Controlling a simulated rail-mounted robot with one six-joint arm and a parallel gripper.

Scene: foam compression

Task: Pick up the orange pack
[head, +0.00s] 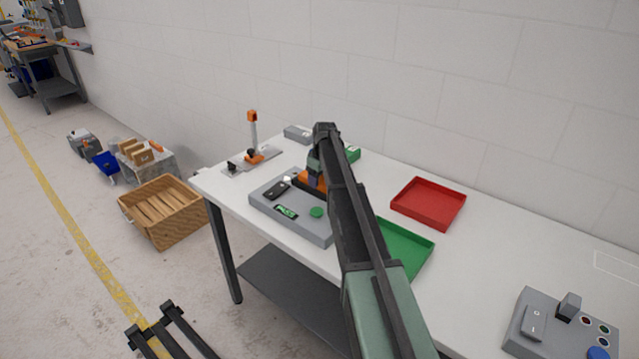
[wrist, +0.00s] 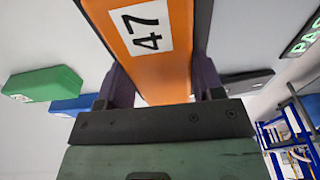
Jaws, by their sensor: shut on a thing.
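The orange pack (wrist: 172,75) fills the top middle of the wrist view, with a white label reading 47. My gripper (wrist: 163,85) is shut on it, one dark purple finger on each side. In the head view my arm reaches over the table, and the gripper (head: 316,178) is at the grey test device (head: 262,205). A bit of the orange pack (head: 303,182) shows there beside the gripper. The rest is hidden by my arm. I cannot tell whether the pack touches the device.
The device has a green button (head: 316,212) and a lit green display (head: 286,212). A red tray (head: 428,203) and a partly hidden green tray (head: 405,250) lie to the right. An orange-topped stand (head: 253,135) is at the left, a control box (head: 560,328) at front right.

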